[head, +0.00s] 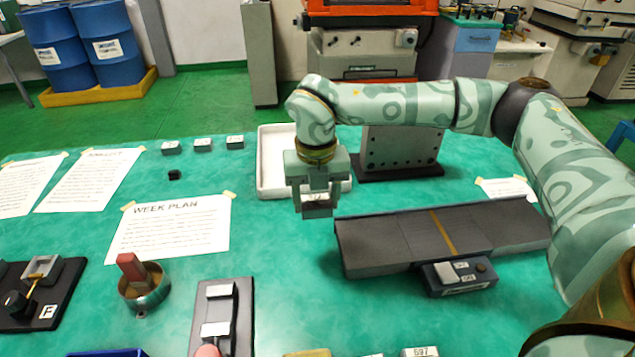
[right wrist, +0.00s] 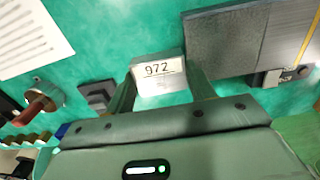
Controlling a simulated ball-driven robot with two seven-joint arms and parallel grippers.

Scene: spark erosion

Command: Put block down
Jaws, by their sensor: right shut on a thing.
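My right gripper (head: 317,206) is shut on a grey block (head: 315,197) and holds it over the green table, left of the dark belt's left end. In the right wrist view the block (right wrist: 158,82) sits between the fingers of the gripper (right wrist: 162,92), its white label reading 972. In the head view the fingers partly hide the block. Whether it touches the table cannot be told. My left gripper is not in view.
A white tray (head: 266,182) lies behind the gripper, partly hidden by it. The dark belt (head: 385,243) with a button box (head: 432,280) lies to the right. Three small labelled blocks (head: 203,145) stand at the back left.

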